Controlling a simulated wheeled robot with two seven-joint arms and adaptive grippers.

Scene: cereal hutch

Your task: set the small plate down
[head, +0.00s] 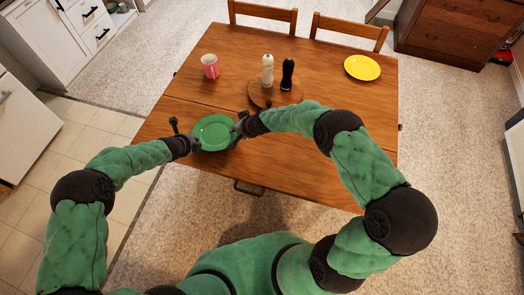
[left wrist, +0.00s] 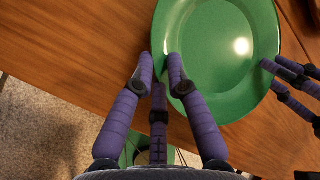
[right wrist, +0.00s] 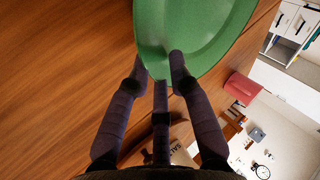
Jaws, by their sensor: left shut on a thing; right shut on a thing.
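The small plate is green and round (head: 213,132), near the front left of the wooden table, and looks close to level in the head view. My left gripper (head: 192,143) is shut on its left rim, which also shows in the left wrist view (left wrist: 215,60). My right gripper (head: 238,129) is shut on its right rim, which fills the top of the right wrist view (right wrist: 195,30). The underside is hidden, so I cannot tell whether the plate touches the tabletop or hangs just above it.
The table (head: 330,120) has a pink mug (head: 210,66) behind the plate. A round wooden board (head: 262,97) holds a white mill (head: 267,70) and a black mill (head: 287,74). A yellow plate (head: 362,68) lies at the back right. Two chairs (head: 350,30) stand behind.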

